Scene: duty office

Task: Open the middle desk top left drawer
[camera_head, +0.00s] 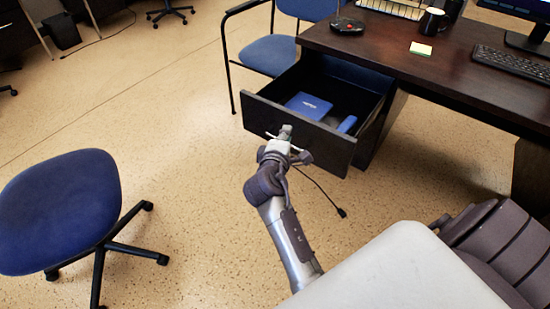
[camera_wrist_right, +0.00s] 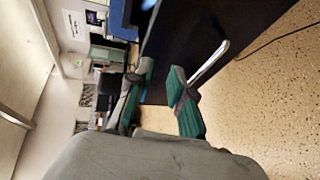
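The top left drawer (camera_head: 300,127) of the middle desk (camera_head: 440,72) is pulled well out, with its inside showing. A blue box or book (camera_head: 308,106) and a smaller blue item (camera_head: 347,124) lie in it. My right gripper (camera_head: 287,136) is at the outer face of the drawer front. In the right wrist view, its two fingers (camera_wrist_right: 158,88) are apart, with a gap between the tips. The metal handle (camera_wrist_right: 211,62) shows beside one finger; I cannot tell whether they touch. My left gripper is not in view.
A blue chair (camera_head: 62,212) stands at the left, and another blue chair (camera_head: 272,54) is behind the drawer. A cable lies on the floor near the desk. A mug (camera_head: 433,21), yellow notes (camera_head: 420,48) and a keyboard (camera_head: 513,64) are on the desktop. Floor left of the drawer is clear.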

